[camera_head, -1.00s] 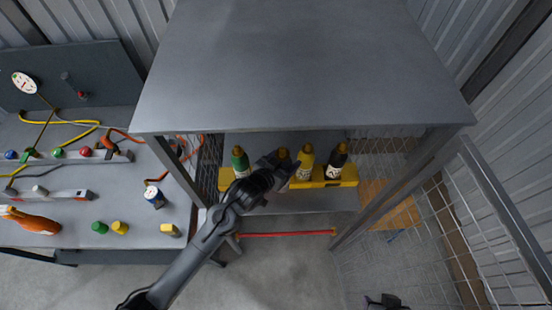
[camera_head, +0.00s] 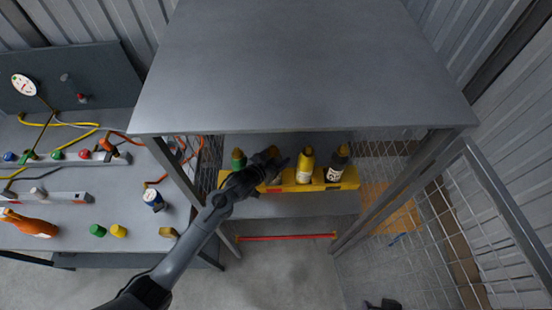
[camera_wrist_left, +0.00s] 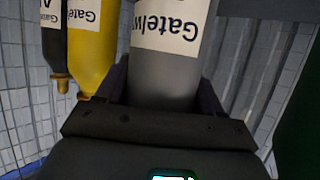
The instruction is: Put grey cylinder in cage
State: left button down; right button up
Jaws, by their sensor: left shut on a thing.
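My left gripper (camera_head: 277,168) reaches under the top of the grey cage (camera_head: 300,65) and is shut on the grey cylinder. In the left wrist view the grey cylinder (camera_wrist_left: 165,90), with a white label, stands between the fingers. In the head view mainly its brownish cap (camera_head: 270,151) shows; my gripper and arm hide the body. It is at the yellow rack (camera_head: 349,180), between the green cylinder (camera_head: 238,158) and the yellow cylinder (camera_head: 305,165). I cannot tell whether its base touches the shelf. A dark part at the bottom edge may be my right gripper (camera_head: 383,304); its jaws are unclear.
A black cylinder (camera_head: 338,163) stands right of the yellow one, close to my gripper. A mesh door (camera_head: 490,215) stands open at the right. The bench (camera_head: 75,220) at left holds a blue-white can (camera_head: 153,200), caps and hoses. A red bar (camera_head: 287,237) crosses low down.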

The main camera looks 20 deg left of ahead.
pick_arm(q)
jog(key=shift+w+f, duration=0.1)
jog(key=shift+f, duration=0.15)
jog(key=c, duration=0.6)
grip_release()
jog(key=shift+f, duration=0.25)
jog(key=o, duration=0.4)
jog(key=shift+o, duration=0.2)
